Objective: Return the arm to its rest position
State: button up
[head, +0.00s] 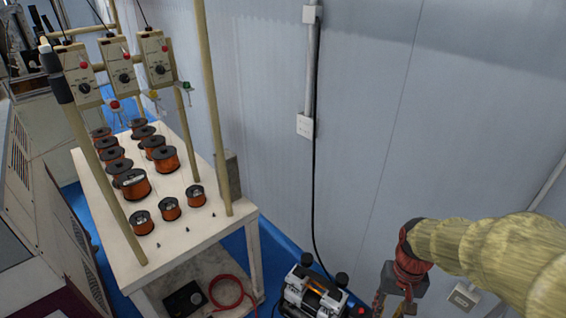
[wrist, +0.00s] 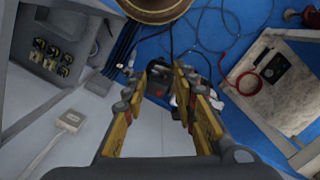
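My arm comes in from the right edge of the head view in a yellowish sleeve. My gripper (head: 392,300) hangs at its end near the bottom edge, pointing down, to the right of the table. The wrist view shows my gripper (wrist: 166,78) with its two yellow fingers apart. Nothing is held between them; the floor and a dark machine show through and beyond the gap. The fingertips are partly cut off in the head view.
A white table (head: 185,225) with several copper wire spools (head: 134,184) and wooden posts stands at the left. A small compressor (head: 312,292) sits on the blue floor near my gripper. A grey wall (head: 370,110) with a conduit and cable is behind. A red hose (head: 230,292) lies under the table.

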jog(key=s+a+r+n+t, duration=0.1)
jog(key=s+a+r+t, duration=0.2)
jog(key=r, duration=0.6)
jog(key=s+a+r+n+t, duration=0.1)
jog(key=s+a+r+t, duration=0.2)
jog(key=r, duration=0.6)
jog(key=shift+s+a+r+n+p, duration=0.15)
jog(key=shift+a+r+n+p, duration=0.15)
jog(key=shift+a+r, duration=0.15)
